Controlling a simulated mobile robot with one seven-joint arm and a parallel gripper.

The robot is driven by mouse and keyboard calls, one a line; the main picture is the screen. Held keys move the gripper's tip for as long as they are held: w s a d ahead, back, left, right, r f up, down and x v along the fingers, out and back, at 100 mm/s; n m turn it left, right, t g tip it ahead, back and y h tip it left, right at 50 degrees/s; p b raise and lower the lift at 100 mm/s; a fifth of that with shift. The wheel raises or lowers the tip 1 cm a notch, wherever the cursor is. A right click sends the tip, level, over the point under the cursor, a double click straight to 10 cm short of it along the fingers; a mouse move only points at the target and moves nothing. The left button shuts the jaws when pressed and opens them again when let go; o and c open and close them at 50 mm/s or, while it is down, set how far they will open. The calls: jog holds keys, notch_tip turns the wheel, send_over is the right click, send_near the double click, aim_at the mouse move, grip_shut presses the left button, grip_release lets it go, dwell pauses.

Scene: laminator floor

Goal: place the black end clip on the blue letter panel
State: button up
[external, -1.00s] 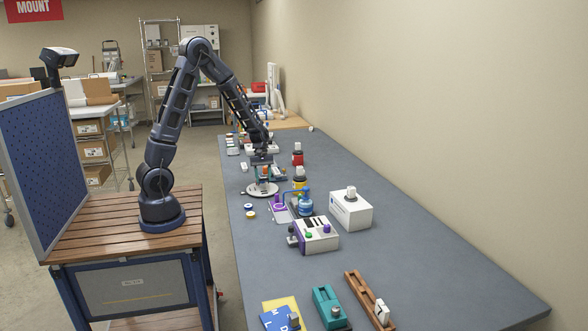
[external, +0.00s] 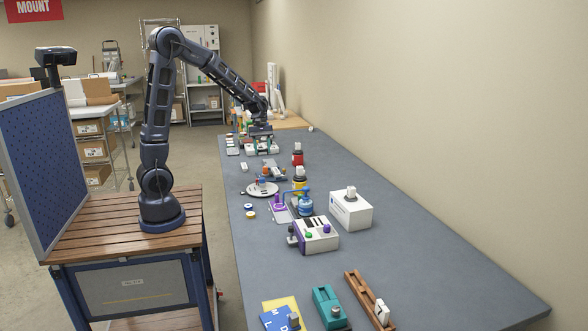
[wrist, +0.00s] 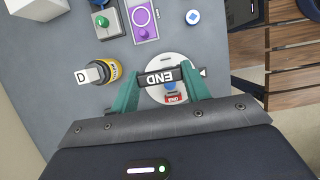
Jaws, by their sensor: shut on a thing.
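My gripper (wrist: 161,80) is shut on the black end clip (wrist: 160,76). The clip's white END lettering shows upside down between the green fingers in the wrist view. In the external view my gripper (external: 261,143) is raised over the far part of the bench, beyond the round white plate (external: 254,191); the clip is too small to make out there. The blue letter panel (external: 270,322) lies at the near left edge of the bench, partly cut off, with white letters and a grey block on it. It is far from my gripper.
The white plate holds a red END clip (wrist: 173,98) and a blue piece. A yellow bottle (external: 300,180), a purple-trimmed device (external: 318,239), a white box (external: 351,210), a teal fixture (external: 328,306) and a brown rail (external: 366,297) stand along the bench. The right side is clear.

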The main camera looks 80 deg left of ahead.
jog(key=w+d+m+g, duration=0.1)
jog(key=w+d+m, duration=0.1)
jog(key=w+d, duration=0.5)
jog(key=w+d+m+g, duration=0.1)
jog(key=w+d+m, duration=0.15)
jog(key=d, duration=0.85)
jog(key=w+d+m+g+y, duration=0.1)
jog(key=d+m, duration=0.4)
jog(key=d, duration=1.6)
jog(key=m+g+y, duration=0.1)
jog(key=m+y, duration=0.2)
jog(key=m, duration=0.6)
send_over(276, 321)
jog(key=w, duration=0.2)
jog(key=shift+n, duration=0.25)
jog(key=f, duration=2)
jog(key=shift+s+f, duration=0.2)
jog(key=shift+f, duration=0.05)
jog(key=shift+f, duration=0.15)
jog(key=o, duration=0.9)
